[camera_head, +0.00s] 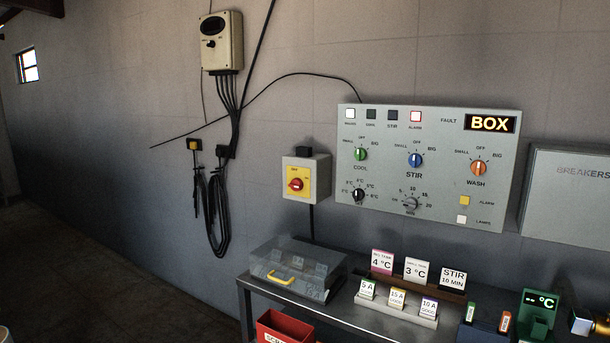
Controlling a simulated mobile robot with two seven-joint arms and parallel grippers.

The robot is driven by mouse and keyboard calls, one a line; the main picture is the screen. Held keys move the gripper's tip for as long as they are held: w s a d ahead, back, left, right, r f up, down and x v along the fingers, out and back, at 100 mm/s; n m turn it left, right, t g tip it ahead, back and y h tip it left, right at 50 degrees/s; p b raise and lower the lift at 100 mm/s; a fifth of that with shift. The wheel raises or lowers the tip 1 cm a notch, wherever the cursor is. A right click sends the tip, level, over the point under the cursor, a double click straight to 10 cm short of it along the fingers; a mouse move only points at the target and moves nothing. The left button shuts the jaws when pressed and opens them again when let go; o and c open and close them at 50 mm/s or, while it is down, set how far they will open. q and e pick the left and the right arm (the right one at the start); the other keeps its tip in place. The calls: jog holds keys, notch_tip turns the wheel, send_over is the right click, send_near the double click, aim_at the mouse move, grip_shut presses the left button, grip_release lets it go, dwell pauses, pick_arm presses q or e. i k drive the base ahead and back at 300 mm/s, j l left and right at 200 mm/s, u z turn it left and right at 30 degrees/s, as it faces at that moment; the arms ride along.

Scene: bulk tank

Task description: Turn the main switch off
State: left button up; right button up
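The main switch appears to be the red rotary knob (296,184) on a yellow plate, on the front of a small grey box (318,179) on the wall. The box is left of the large control panel. The plate's lettering is too small to read surely, so I cannot tell the knob's position. A black piece sits on top of the box and a dark cable runs down from it. Neither of my grippers is in view.
The control panel (440,128) has several knobs. A breaker box (570,200) hangs right. Below, a metal table (365,327) carries a clear case (297,268) with a yellow handle, label cards (417,272) and a green display (538,310). A red bin (282,328) stands in front. Floor at left looks clear.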

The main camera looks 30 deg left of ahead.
aim_at(296, 184)
jog(key=i+j, duration=0.15)
jog(key=j, duration=0.4)
jog(key=i+j+z, duration=0.15)
jog(key=j, duration=0.35)
jog(key=i+j, duration=0.1)
jog(key=j, duration=0.45)
jog(key=i+j+z, duration=0.15)
jog(key=j, duration=0.4)
jog(key=i+j, duration=0.1)
jog(key=j, duration=0.45)
jog(key=i+j+z, duration=0.15)
jog(key=j, duration=0.4)
jog(key=k, duration=0.05)
